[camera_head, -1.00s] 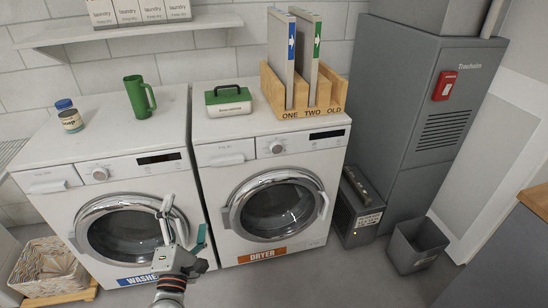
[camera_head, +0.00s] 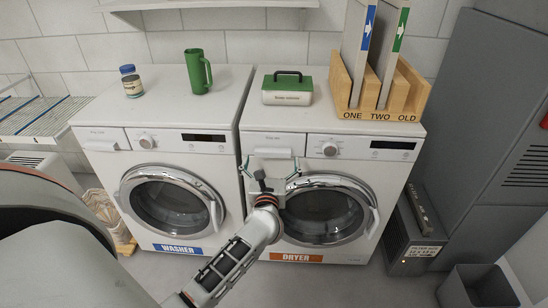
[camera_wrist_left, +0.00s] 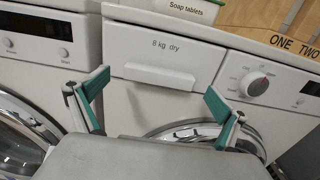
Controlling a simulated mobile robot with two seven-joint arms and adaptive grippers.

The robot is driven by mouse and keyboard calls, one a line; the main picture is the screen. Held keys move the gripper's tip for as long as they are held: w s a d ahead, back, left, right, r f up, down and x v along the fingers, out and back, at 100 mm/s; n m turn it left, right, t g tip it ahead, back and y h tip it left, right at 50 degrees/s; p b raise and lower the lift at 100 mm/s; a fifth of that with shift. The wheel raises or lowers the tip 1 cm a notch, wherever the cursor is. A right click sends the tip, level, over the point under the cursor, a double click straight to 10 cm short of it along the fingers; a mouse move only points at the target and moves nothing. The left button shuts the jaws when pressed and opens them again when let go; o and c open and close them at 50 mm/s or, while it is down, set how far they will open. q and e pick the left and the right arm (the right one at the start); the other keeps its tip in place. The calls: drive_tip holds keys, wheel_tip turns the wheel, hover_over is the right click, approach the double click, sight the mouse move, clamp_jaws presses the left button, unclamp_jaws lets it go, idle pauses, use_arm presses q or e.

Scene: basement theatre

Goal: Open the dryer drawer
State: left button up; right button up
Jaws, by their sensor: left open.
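The dryer (camera_head: 350,255) is a white front loader with an orange DRYER label, right of the washer (camera_head: 185,230). Its drawer (camera_head: 272,143) is at the upper left of its front and looks shut. In the left wrist view the drawer (camera_wrist_left: 160,60) reads "8 kg dry" and has a lip along its lower edge. My left gripper (camera_head: 270,168) is in front of the dryer, just below the drawer, and partly covers that area. In the wrist view its teal-padded fingers (camera_wrist_left: 157,90) are spread wide either side of the drawer, with nothing between them. My right gripper is not in view.
A green-lidded soap box (camera_head: 287,90) and a wooden rack (camera_head: 395,98) with two binders stand on the dryer. A green mug (camera_head: 197,72) and a jar (camera_head: 131,82) stand on the washer. A dark box (camera_head: 412,235) is on the floor at right.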

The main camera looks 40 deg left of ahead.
use_arm(q)
drive_tip(key=shift+x, duration=1)
drive_tip(key=shift+c, duration=0.4)
drive_tip(key=c, duration=1.5)
drive_tip(key=shift+s+d, duration=0.35)
drive_tip(key=shift+s, duration=0.15)
drive_tip(key=v, duration=1.8)
drive_tip(key=shift+s, duration=0.15)
